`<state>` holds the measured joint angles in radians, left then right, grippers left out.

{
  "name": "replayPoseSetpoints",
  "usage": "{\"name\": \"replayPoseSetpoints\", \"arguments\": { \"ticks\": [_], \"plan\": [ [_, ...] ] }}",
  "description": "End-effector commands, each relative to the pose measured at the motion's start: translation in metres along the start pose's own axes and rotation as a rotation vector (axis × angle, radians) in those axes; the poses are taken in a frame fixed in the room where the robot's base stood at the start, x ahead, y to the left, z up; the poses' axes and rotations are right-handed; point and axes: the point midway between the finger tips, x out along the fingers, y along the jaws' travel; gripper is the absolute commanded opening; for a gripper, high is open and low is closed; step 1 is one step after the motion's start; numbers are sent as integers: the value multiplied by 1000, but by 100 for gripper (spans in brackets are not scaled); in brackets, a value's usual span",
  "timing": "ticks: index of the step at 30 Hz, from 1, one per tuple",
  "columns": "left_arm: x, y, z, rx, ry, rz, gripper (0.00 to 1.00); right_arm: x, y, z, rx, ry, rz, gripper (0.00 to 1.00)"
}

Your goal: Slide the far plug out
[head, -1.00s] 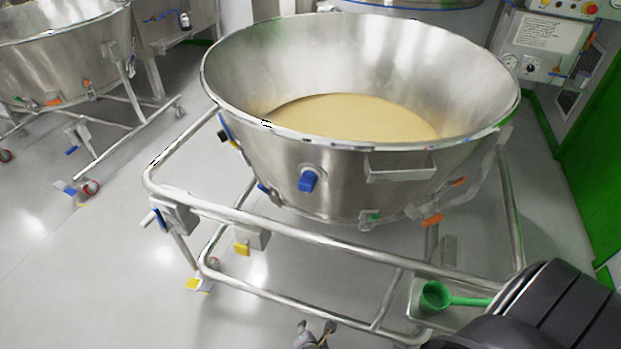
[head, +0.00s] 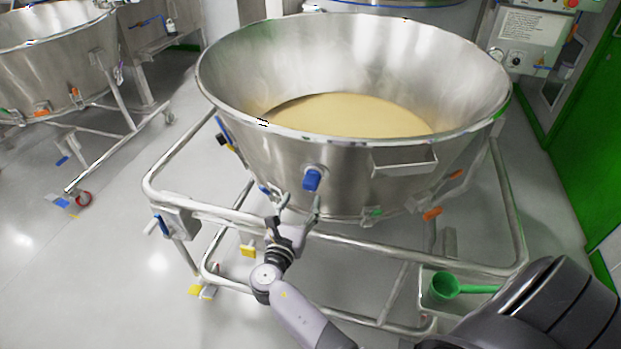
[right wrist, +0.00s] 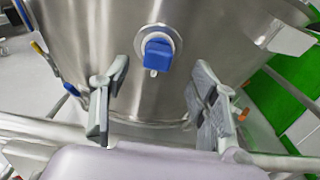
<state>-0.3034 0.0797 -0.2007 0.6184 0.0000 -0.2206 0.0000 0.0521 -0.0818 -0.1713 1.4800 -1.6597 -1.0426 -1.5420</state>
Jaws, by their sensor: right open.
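A blue plug (head: 312,179) sits in a round metal collar on the outer wall of the large steel bowl (head: 350,150). In the right wrist view the blue plug (right wrist: 158,53) is centred just beyond the fingertips, seated in its collar. My right gripper (head: 299,203) is open and empty just below the plug. In the right wrist view its two fingers (right wrist: 160,80) stand apart, left and right of the plug, without visible contact. I cannot tell which fitting is the far plug. My left gripper is not in view.
A tubular steel frame (head: 350,242) surrounds the bowl, its front rail close under my right gripper. Tan powder (head: 350,115) lies in the bowl. A green scoop (head: 448,286) rests on a tray at the right. A handle bracket (head: 405,162) juts out right of the plug.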

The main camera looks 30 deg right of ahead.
Motion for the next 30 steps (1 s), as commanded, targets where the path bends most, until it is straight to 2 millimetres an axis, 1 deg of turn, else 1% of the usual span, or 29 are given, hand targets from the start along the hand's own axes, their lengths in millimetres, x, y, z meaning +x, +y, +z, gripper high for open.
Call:
{"name": "replayPoseSetpoints", "arguments": {
  "ticks": [1, 6, 9, 12, 15, 18, 26, 27, 30],
  "plan": [
    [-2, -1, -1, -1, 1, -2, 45, 12, 0, 2, 1, -2, -2, 55],
    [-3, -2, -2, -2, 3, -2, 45, 49, 0, 1, 0, -1, -1, 55],
    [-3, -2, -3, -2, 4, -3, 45, 67, 0, 0, 1, 0, 0, 55],
    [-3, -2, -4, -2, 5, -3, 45, 81, 0, 0, 0, 0, 0, 55],
    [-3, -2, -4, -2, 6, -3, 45, 90, 0, -1, 0, 1, 1, 55],
    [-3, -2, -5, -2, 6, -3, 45, 95, 0, -1, 1, 2, 0, 55],
    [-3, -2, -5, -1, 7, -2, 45, 97, 0, -1, 2, 3, 1, 55],
    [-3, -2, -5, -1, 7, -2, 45, 96, 0, -1, 2, 3, 1, 54],
    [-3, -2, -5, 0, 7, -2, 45, 96, 0, -1, 2, 3, 1, 48]
  ]
}}
